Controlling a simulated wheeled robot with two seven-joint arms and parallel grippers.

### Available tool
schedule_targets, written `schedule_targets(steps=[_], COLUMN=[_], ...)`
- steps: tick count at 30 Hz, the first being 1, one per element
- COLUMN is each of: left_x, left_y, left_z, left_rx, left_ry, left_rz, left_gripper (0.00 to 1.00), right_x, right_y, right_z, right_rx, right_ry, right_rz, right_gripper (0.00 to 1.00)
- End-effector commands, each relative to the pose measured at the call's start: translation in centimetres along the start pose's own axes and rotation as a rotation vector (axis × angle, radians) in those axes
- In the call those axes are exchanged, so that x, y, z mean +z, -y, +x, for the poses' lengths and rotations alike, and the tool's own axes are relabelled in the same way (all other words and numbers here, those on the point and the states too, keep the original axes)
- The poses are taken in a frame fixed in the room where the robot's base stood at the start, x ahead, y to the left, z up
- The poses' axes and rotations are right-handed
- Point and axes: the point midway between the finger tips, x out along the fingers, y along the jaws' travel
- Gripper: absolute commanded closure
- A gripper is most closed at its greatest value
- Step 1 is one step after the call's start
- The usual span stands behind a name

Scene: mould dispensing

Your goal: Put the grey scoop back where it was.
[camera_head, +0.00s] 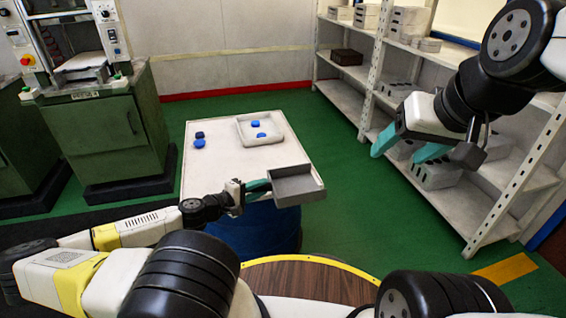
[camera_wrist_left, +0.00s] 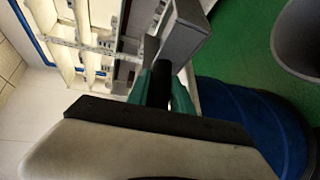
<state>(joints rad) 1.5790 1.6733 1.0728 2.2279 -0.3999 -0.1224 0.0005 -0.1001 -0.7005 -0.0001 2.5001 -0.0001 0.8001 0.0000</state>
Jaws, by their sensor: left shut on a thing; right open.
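The grey scoop (camera_head: 296,185) is an open box-like scoop at the near right corner of the white table top (camera_head: 215,160). My left gripper (camera_head: 257,186) is shut on the scoop, gripping it from its left side. In the left wrist view the teal fingers close on a dark handle in front of the grey scoop (camera_wrist_left: 185,32). I cannot tell whether the scoop touches the table top. My right gripper (camera_head: 408,147) is open and empty, raised in front of the shelves at the right.
A white tray (camera_head: 243,137) with blue pieces (camera_head: 256,124) stands on the table top, with more blue pieces (camera_head: 199,142) to its left. A blue drum (camera_head: 255,228) is below the table top. Metal shelves (camera_head: 376,70) stand right; a green machine (camera_head: 105,135) stands left.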

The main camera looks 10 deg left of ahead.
Motion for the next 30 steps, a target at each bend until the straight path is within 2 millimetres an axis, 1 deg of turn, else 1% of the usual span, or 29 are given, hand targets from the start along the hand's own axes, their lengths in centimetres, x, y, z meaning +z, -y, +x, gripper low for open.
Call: schedule_targets(steps=[2,5,15,18,21,26,30], left_x=[-0.6,-2.2,-10.4,-12.4,-13.7,-14.4,-14.5], left_y=[0.1,-0.1,-0.9,-1.1,-1.2,-1.1,0.5], left_z=[0.1,0.9,4.8,5.8,6.3,6.7,7.0], left_rx=[-0.001,-0.001,-0.001,-0.001,-0.001,-0.001,0.0], left_ry=[0.008,0.01,0.01,0.009,0.01,0.01,0.011], left_rz=[0.003,0.004,0.002,0.001,0.001,0.0,-0.003], left_gripper=[1.0,1.0,1.0,1.0,1.0,1.0,1.0], right_x=[0.0,0.0,0.0,0.0,0.0,0.0,0.0], right_y=[0.0,0.0,0.0,0.0,0.0,0.0,0.0], right_z=[0.0,0.0,0.0,0.0,0.0,0.0,0.0], right_rx=[0.0,0.0,0.0,0.0,0.0,0.0,0.0], right_ry=[0.0,0.0,0.0,0.0,0.0,0.0,0.0], right_rz=[0.0,0.0,0.0,0.0,0.0,0.0,0.0], right_gripper=[0.35,0.35,0.35,0.35,0.35,0.35,0.35])
